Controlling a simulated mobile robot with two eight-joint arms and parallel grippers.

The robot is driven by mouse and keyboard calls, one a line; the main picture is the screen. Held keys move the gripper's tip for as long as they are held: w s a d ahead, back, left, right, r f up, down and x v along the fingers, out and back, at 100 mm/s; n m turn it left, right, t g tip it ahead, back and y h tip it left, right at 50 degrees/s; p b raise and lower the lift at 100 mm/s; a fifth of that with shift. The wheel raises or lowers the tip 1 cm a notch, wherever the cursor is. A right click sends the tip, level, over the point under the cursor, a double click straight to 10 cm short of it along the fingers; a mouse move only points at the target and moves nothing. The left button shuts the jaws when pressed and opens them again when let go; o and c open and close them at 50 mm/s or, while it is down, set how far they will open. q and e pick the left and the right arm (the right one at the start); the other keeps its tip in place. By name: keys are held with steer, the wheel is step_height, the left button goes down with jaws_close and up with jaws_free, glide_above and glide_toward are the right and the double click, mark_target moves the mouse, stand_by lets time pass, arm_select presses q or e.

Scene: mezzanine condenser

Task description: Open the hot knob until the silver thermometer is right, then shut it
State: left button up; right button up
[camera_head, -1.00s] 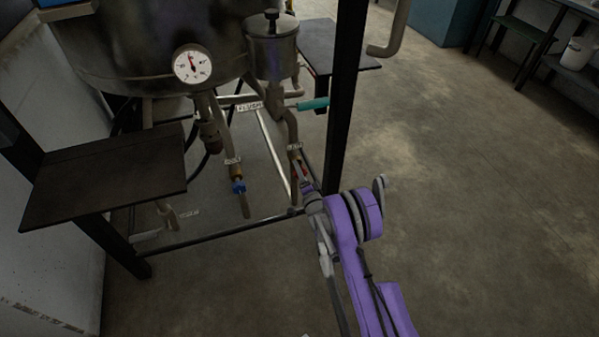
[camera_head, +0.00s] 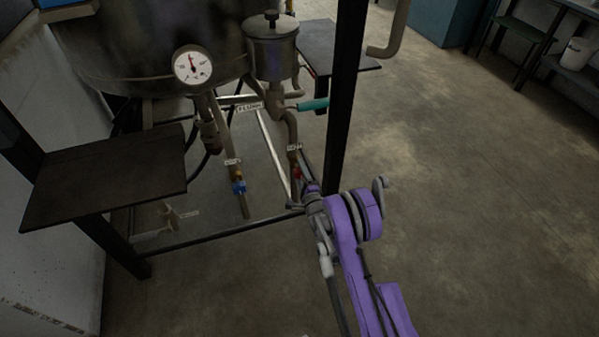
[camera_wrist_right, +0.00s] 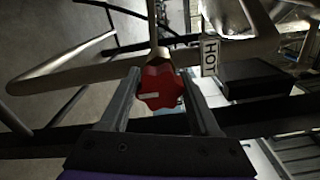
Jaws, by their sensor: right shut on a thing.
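The red hot knob (camera_wrist_right: 160,88) is a lobed handle with a white mark; in the right wrist view it sits between the two fingers of my right gripper (camera_wrist_right: 159,76), which is shut on it. A HOT label (camera_wrist_right: 209,55) hangs just right of it. In the head view my right gripper (camera_head: 304,192) reaches the pipe low by the black post, and its fingers are mostly hidden. The silver thermometer (camera_head: 192,65) is a round white dial on the tank; its needle points nearly straight up, and its numbers are too small to read. My left gripper is not in view.
A blue knob (camera_head: 238,187) is on the neighbouring pipe to the left. A teal lever (camera_head: 313,104) sticks out above, near the black post (camera_head: 343,100). A dark shelf (camera_head: 105,178) stands at left. The floor at right is clear.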

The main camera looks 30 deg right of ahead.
stand_by(0.4)
steer(key=o, duration=1.4)
steer(key=shift+c, duration=0.2)
steer(key=shift+s, duration=0.1)
steer(key=b+v, duration=0.5)
steer(key=v, duration=0.5)
steer(key=shift+s, duration=0.35)
